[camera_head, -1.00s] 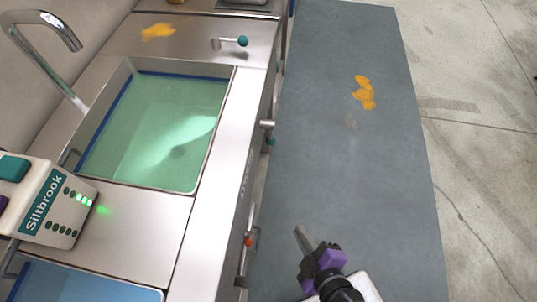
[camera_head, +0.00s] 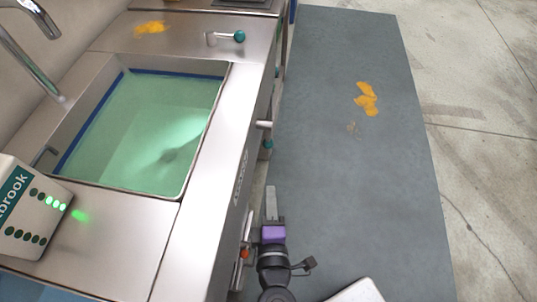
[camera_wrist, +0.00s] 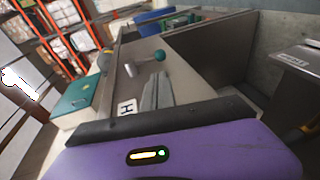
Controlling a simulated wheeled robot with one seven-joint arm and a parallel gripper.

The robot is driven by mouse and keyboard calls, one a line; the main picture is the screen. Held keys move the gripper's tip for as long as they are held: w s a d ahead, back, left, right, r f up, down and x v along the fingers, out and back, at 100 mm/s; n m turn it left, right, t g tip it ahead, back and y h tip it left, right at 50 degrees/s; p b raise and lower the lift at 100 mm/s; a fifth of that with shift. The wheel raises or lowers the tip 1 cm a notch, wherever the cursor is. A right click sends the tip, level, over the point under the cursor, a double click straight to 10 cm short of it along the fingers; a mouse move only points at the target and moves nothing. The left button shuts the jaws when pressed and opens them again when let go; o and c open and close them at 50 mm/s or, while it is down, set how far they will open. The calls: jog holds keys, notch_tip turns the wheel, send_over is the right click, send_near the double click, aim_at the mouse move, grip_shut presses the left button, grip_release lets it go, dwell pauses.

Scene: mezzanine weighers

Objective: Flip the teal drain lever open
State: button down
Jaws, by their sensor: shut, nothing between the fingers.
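A lever with a teal knob (camera_head: 267,144) sticks out of the steel counter's front face, beside the tub of green water (camera_head: 150,135). A grey cylindrical stub stands by the knob. A second teal-knobbed lever (camera_head: 239,37) lies on the counter top farther back. My gripper (camera_head: 271,192) is shut and empty, low beside the counter front, pointing toward the front lever and apart from it. In the wrist view a teal knob (camera_wrist: 159,55) and a pale stub show just beyond the grey fingers (camera_wrist: 158,92); the lever's pivot is hard to make out.
An orange-knobbed lever (camera_head: 245,253) sits on the counter front close to my gripper's left. A white indicator box (camera_head: 35,212) with green lights stands on the counter at left. A faucet (camera_head: 35,45) is behind the tub.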

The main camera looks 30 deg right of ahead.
aim_at(269, 148)
jog(key=p+x, duration=0.1)
jog(key=x, duration=1.3)
jog(key=shift+d+f+b, duration=0.1)
jog(key=shift+f+b, duration=0.15)
jog(key=shift+b, duration=0.3)
